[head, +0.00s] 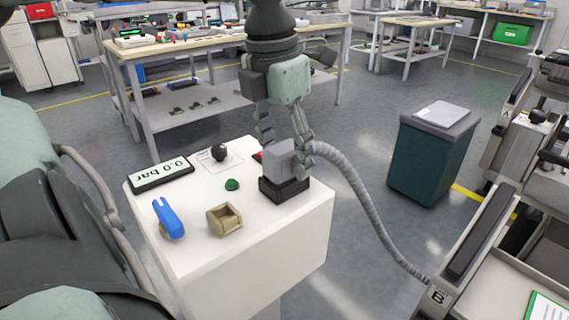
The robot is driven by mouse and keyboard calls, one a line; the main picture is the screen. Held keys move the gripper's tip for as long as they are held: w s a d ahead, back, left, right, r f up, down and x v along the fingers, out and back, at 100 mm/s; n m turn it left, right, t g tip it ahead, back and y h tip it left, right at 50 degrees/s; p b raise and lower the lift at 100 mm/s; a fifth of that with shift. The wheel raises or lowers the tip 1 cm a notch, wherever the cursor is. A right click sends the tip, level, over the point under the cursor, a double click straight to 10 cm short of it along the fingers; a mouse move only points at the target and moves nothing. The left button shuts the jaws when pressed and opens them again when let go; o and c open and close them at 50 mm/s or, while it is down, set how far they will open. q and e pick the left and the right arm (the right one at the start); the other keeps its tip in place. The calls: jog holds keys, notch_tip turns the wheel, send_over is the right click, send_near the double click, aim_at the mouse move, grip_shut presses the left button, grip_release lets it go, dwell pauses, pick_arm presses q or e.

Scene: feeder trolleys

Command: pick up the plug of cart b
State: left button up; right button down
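The plug of cart B (279,159) is a grey block seated in a black socket (284,190) on the white table. A ribbed grey hose (361,213) runs from its right side down to the cart marked B (437,296). My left gripper (287,148) comes down from above, its fingers spread apart at the plug. One finger is at the plug's right side by the hose end; the other goes down behind its left part, its tip hidden. I cannot tell whether the fingers press on the plug. My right gripper is not in view.
The white table (250,257) also holds a 0.0 bar display (161,174), a black knob (219,153), a green button (232,184), a blue holder (168,218) and a tan box (224,219). A dark green bin (430,160) stands right. Workbenches line the back.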

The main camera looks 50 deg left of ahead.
aim_at(285, 146)
pick_arm(q)
grip_shut()
jog(key=shift+r, duration=0.1)
dwell(0.3)
